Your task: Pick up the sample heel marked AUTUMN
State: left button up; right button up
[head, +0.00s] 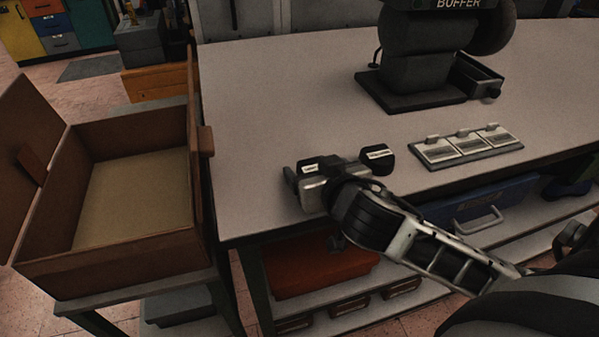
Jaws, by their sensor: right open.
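Two small dark heels with white labels lie near the front edge of the workbench. One heel (326,163) is right at my right gripper and partly hidden behind it. The other heel (377,156) is just to the right, closer to the tray of switches. The label lettering is too small to read, so I cannot tell which is marked AUTUMN. My right gripper (335,174) is open, reaching in from the lower right over the bench edge. Whether its fingers stand around the left heel or only in front of it is unclear. My left gripper is out of view.
The workbench (270,105) is clear at left and middle. A grey panel with three plates (467,146) lies at right. A dark buffer machine (415,85) stands behind. An open, empty-looking brown box (118,255) stands left of the bench. Red and blue bins are below.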

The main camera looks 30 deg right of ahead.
jog(key=shift+w+f, duration=0.15)
jog(key=shift+w, duration=0.15)
jog(key=shift+s+d, duration=0.1)
jog(key=shift+s, duration=0.1)
jog(key=shift+c, duration=0.4)
jog(key=c, duration=1)
jog(key=shift+c, duration=0.2)
